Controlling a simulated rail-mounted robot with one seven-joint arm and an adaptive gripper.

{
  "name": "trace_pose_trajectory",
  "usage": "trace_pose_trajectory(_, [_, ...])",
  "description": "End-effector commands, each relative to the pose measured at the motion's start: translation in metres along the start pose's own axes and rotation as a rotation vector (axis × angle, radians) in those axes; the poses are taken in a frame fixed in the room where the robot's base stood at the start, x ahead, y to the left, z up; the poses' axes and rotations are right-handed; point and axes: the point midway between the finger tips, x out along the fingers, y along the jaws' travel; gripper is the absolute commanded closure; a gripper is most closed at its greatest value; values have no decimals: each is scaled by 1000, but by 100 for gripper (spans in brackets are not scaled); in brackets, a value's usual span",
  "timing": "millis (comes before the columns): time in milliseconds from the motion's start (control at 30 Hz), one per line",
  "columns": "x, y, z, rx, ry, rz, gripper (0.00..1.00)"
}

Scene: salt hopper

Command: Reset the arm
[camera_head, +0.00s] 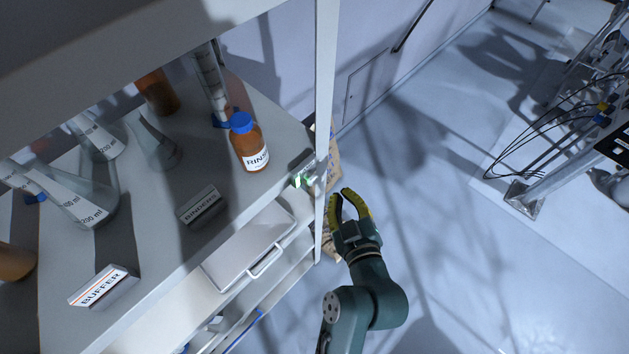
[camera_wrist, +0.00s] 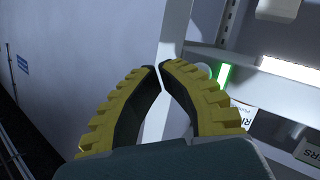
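My gripper (camera_head: 341,193) has two curved yellow fingers with black inner faces. It is in the middle of the camera_head view, just right of the shelf's upright post and above the floor. The fingers bow outward, and their tips lean toward each other with a small gap between them. Nothing is held in them. In the camera_wrist view, the fingertips (camera_wrist: 160,66) are close together in front of a pale upright post. My green arm comes up from the bottom of the camera_head view.
A shelf (camera_head: 160,215) at left holds glass flasks, a "BUFFER" sign (camera_head: 103,287), a "BINDERS" sign (camera_head: 201,205) and an amber bottle (camera_head: 248,146) with a blue cap. A green light (camera_head: 304,179) sits on its edge near my gripper.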

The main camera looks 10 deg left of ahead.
Motion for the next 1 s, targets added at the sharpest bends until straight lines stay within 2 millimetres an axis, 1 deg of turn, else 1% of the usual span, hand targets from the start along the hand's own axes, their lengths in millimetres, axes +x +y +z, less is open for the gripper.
trace_pose_trajectory(433, [0, 0, -2, 0, 0, -1, 100])
trace_pose_trajectory(467, [0, 4, -15, -6, 11, -2, 100])
trace_pose_trajectory(567, [7, 24, -68, -42, 79, 13, 100])
trace_pose_trajectory(600, [6, 37, -97, -70, 114, 34, 100])
trace_pose_trajectory(667, [-1, 58, -143, -125, 166, 76, 100])
trace_pose_trajectory(700, [-8, 72, -174, -149, 197, 107, 100])
trace_pose_trajectory(733, [-15, 83, -196, -161, 220, 133, 100])
trace_pose_trajectory(767, [-22, 93, -217, -166, 242, 159, 100])
trace_pose_trajectory(800, [-35, 106, -246, -162, 272, 194, 100])
trace_pose_trajectory(867, [-58, 126, -287, -140, 319, 252, 100])
trace_pose_trajectory(900, [-76, 139, -311, -112, 350, 292, 100])
trace_pose_trajectory(967, [-107, 157, -344, -47, 401, 354, 100])
trace_pose_trajectory(1000, [-130, 168, -360, 12, 435, 394, 100])
